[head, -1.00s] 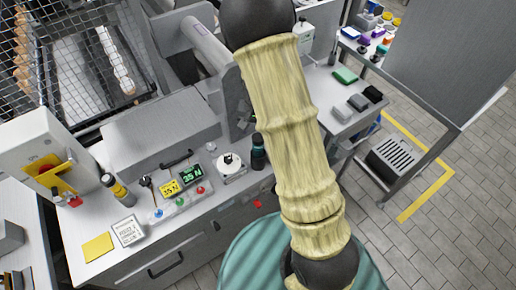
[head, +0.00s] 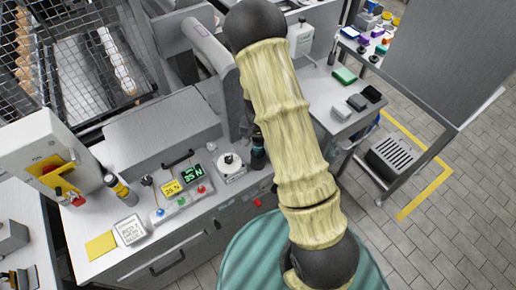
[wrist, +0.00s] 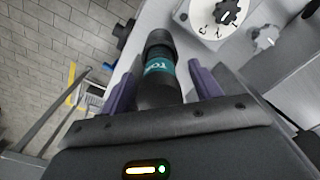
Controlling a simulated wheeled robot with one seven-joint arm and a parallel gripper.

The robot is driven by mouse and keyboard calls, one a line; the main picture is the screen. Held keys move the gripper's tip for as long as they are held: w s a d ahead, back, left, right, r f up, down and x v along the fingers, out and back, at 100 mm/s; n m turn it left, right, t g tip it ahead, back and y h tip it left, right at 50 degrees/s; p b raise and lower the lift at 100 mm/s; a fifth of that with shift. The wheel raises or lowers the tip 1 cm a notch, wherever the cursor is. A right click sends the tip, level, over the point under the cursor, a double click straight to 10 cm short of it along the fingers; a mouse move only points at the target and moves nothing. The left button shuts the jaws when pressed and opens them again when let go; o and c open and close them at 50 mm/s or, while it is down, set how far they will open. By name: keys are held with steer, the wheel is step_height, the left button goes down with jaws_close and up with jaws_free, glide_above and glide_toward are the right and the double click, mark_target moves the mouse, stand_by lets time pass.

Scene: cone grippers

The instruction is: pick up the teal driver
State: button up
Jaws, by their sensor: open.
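The teal driver (wrist: 158,50) is a dark cylinder with a teal band. In the wrist view it runs between the two purple fingers of my gripper (wrist: 160,71). My gripper is open, with a visible gap between each finger and the driver. The driver's near end is hidden behind the gripper body. In the head view the driver (head: 258,158) stands on the grey bench beside my arm, partly covered. My gripper is mostly hidden there behind my arm.
A white round dial (head: 230,163) stands just left of the driver, and it also shows in the wrist view (wrist: 218,17). A grey housing (head: 160,128) stands behind. The bench's front edge is close.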

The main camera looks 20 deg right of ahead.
stand_by(0.5)
steer(key=c, duration=1.2)
steer(key=shift+o, duration=0.2)
steer(key=shift+r, duration=0.15)
step_height(320, 180, up, 10)
steer(key=shift+f+b, duration=0.1)
steer(key=shift+b, duration=0.65)
steer(key=shift+w+f, duration=0.1)
steer(key=shift+f, duration=0.05)
